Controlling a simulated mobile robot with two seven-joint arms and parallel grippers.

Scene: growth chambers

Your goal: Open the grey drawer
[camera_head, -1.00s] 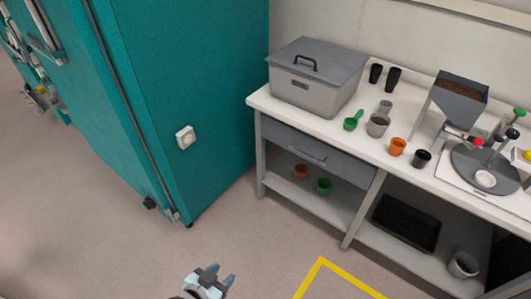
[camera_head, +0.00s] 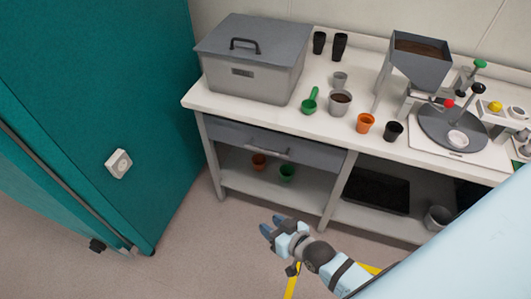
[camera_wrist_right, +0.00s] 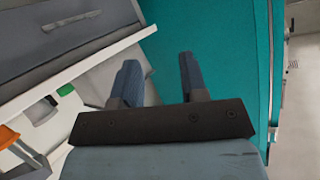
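The grey drawer (camera_head: 250,140) sits under the left part of the white worktop, with a bar handle (camera_head: 268,150) across its front. It looks closed. My right gripper (camera_head: 270,226) is in front of and below the drawer in the head view, apart from it, with its fingers pointing left. In the right wrist view its two fingers (camera_wrist_right: 160,78) are spread with nothing between them. A grey panel with a handle-like detail shows at the upper left there; I cannot tell whether it is the drawer. My left gripper is out of view.
A lidded grey box (camera_head: 255,80) stands on the worktop above the drawer, with a green scoop (camera_head: 310,102) and several cups beside it. A shelf (camera_head: 235,180) below holds an orange and a green pot. A teal cabinet (camera_head: 90,90) stands at left. Floor between is clear.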

